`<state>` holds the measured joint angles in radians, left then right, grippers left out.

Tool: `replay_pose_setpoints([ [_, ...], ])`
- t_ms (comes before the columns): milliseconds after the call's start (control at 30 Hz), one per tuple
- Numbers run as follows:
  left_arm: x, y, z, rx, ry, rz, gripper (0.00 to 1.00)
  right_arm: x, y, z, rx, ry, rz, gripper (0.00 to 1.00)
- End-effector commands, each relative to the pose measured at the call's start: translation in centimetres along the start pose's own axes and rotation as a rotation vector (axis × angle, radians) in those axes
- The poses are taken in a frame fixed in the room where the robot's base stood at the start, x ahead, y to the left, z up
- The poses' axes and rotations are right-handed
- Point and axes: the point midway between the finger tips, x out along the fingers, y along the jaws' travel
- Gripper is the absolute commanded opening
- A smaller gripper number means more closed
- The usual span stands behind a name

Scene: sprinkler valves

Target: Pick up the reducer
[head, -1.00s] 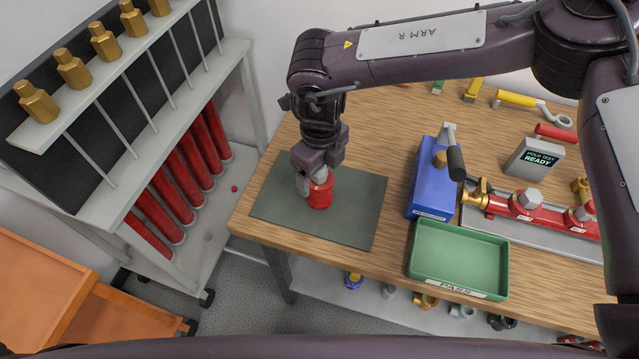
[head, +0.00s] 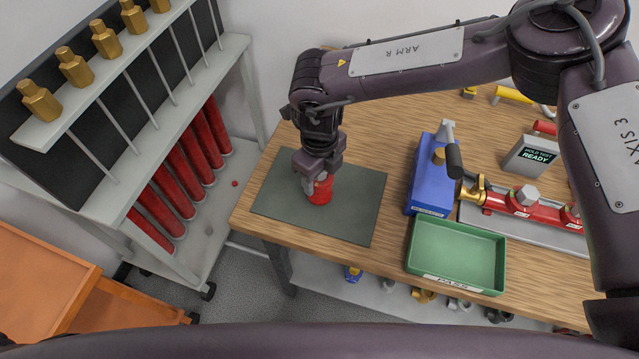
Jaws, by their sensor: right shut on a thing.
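The reducer (head: 321,191) is a short red fitting on the dark green mat (head: 350,220) at the left end of the wooden bench. My right gripper (head: 312,186) reaches down to it from above and is shut on it. The fingers cover its upper left side. I cannot tell whether its base is touching the mat. My left gripper is not in view.
A blue pump unit (head: 426,183) with a black-handled lever stands right of the mat. A green tray (head: 457,257) lies at the bench's front edge. A red pipe assembly (head: 520,204) and a hold-test sign (head: 532,155) are further right. A rack with red pipes (head: 180,180) stands left.

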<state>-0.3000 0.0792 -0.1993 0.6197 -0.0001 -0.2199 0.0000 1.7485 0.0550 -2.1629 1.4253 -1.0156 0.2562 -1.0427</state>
Motion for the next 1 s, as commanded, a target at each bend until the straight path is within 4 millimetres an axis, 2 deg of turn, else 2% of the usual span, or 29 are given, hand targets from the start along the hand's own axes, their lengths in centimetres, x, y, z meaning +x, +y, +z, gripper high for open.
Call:
replay_pose_setpoints([
  [333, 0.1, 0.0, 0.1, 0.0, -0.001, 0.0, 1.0, -0.6, -0.1, 0.1, 0.001, -0.003, -0.001, 0.13],
  [567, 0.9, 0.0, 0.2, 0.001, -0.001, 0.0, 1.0, -3.0, -0.1, 0.1, 0.0, -0.006, -0.002, 0.13],
  [667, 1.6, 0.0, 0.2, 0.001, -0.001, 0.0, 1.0, -5.1, -0.1, 0.2, 0.001, -0.008, -0.003, 0.13],
  [1000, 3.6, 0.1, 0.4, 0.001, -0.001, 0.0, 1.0, -14.3, -0.1, 0.2, 0.001, -0.008, -0.004, 0.13],
])
